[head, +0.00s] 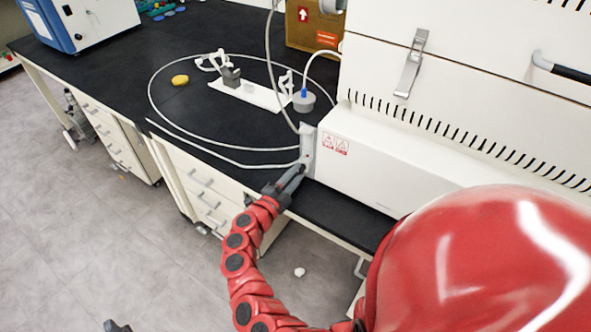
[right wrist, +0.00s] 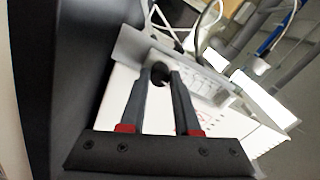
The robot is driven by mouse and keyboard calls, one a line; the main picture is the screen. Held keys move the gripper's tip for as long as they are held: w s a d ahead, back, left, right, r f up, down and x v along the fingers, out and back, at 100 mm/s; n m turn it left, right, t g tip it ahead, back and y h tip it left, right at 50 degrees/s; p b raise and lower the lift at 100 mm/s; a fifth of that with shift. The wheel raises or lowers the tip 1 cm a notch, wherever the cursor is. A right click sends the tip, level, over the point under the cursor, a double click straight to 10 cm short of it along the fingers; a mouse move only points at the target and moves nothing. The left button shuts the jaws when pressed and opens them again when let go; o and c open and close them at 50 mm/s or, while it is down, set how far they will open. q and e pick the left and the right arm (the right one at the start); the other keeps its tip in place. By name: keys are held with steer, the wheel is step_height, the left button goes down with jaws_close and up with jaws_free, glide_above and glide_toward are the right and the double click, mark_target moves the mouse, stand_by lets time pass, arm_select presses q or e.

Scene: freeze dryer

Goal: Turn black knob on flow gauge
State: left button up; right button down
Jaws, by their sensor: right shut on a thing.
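The flow gauge (head: 307,143) is a narrow, upright pale-grey piece at the front left corner of the white machine. In the right wrist view, the gauge's pale body (right wrist: 215,88) lies tilted behind the fingertips. The black knob (right wrist: 160,73) is a small, dark round piece between the fingertips in that view. My right gripper (head: 301,168) reaches the lower part of the gauge and is shut on the knob; its fingertips (right wrist: 160,76) are on either side of it. In the head view the knob is hidden by the fingers. A small dark tip, apparently my left gripper (head: 117,326), shows at the bottom edge.
The large white machine (head: 385,165) fills the right side beside the gauge. A thin white tube (head: 200,137) loops over the black bench (head: 110,80). The floor in front is mostly clear.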

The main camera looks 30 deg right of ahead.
steer(key=shift+n+p, duration=0.65)
steer(key=shift+n, duration=0.35)
steer(key=shift+f, duration=0.1)
steer(key=c, duration=0.6)
jaws_free()
steer(key=b+v, duration=0.3)
steer(key=v, duration=1.4)
steer(key=shift+s+a, duration=0.15)
steer(key=shift+a, duration=0.05)
